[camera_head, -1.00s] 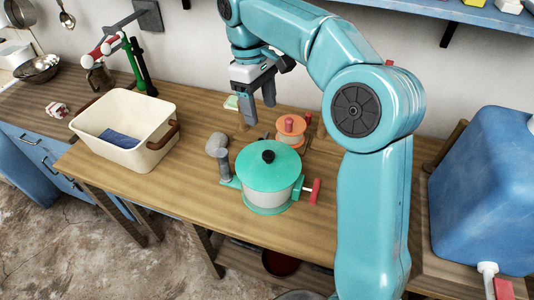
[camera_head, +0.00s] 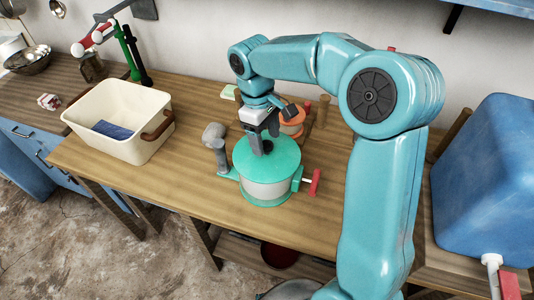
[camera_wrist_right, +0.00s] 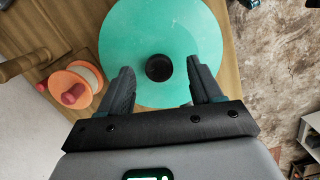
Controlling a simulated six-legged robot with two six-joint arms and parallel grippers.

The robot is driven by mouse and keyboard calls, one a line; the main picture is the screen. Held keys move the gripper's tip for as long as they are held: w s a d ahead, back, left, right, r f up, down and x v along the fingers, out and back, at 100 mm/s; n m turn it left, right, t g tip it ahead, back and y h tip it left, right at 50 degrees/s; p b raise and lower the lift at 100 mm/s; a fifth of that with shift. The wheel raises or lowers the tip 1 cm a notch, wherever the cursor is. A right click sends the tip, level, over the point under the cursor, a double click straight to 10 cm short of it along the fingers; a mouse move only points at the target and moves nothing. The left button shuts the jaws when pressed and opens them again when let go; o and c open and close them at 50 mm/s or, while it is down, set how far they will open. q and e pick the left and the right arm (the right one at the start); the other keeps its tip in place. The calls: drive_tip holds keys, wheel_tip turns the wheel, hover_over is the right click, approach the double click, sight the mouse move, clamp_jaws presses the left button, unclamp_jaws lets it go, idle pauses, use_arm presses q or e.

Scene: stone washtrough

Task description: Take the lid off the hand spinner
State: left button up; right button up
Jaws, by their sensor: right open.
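The hand spinner (camera_head: 265,190) stands upright on the wooden bench, a pale drum with a green base and a red crank handle (camera_head: 315,182) on its right. Its green lid (camera_head: 285,152) sits on top, with a black knob (camera_wrist_right: 159,68) in the middle. My right gripper (camera_head: 262,146) is above the lid, pointing down at the knob. In the right wrist view the open fingers (camera_wrist_right: 158,84) lie on either side of the knob, apart from it. In the head view the gripper partly hides the knob. My left gripper is not in view.
A cream tub (camera_head: 118,128) with a blue cloth stands to the left. A grey-headed clamp (camera_head: 214,140) is just left of the spinner. An orange spool (camera_head: 291,122) and wooden pegs stand behind it. A blue water container (camera_head: 490,180) is at right. The bench front is clear.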

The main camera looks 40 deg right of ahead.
wheel_tip(320, 180, down, 3)
drive_tip(key=shift+s+d+r, duration=0.1)
drive_tip(key=shift+s, duration=0.05)
clamp_jaws()
